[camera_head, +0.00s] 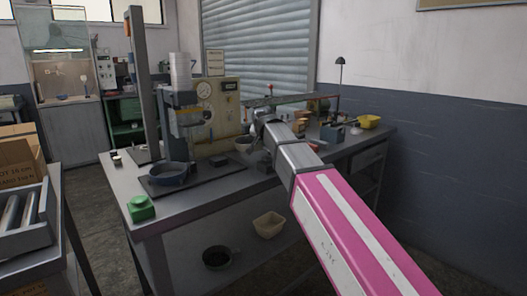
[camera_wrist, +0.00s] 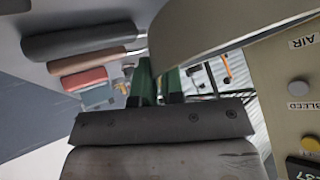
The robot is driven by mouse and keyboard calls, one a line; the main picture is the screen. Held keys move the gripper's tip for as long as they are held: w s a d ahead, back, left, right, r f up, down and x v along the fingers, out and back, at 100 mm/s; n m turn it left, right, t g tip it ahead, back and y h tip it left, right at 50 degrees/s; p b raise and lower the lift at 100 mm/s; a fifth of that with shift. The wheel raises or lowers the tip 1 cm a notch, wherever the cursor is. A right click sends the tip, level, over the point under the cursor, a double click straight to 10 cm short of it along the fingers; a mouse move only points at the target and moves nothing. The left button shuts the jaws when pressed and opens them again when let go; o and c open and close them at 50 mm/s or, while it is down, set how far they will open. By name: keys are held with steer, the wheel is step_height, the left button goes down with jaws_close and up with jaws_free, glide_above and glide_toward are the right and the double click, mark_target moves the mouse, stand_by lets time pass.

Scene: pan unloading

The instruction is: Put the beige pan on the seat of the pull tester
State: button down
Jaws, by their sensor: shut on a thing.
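My gripper (camera_wrist: 160,86) shows green fingertips in the wrist view and is shut on the beige pan (camera_wrist: 215,25), whose curved wall fills the top right. In the head view the pan (camera_head: 243,144) hangs below the end of my arm, in front of a cream gauge panel (camera_head: 228,100). My fingertips are hard to make out there. On the bench's left part stand a tall grey column (camera_head: 137,75) and a blue-grey press-like stand with a clear cylinder (camera_head: 180,72). I cannot tell for sure which is the pull tester, and its seat is not clearly seen.
A beige tub (camera_head: 268,224) and a dark bowl (camera_head: 217,257) are on the lower shelf.

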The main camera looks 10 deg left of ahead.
steer(key=shift+w+d+f, duration=0.1)
steer(key=shift+w+f, duration=0.05)
steer(key=shift+f, duration=2)
steer(key=c, duration=1.2)
jaws_free()
steer(key=shift+c, duration=0.2)
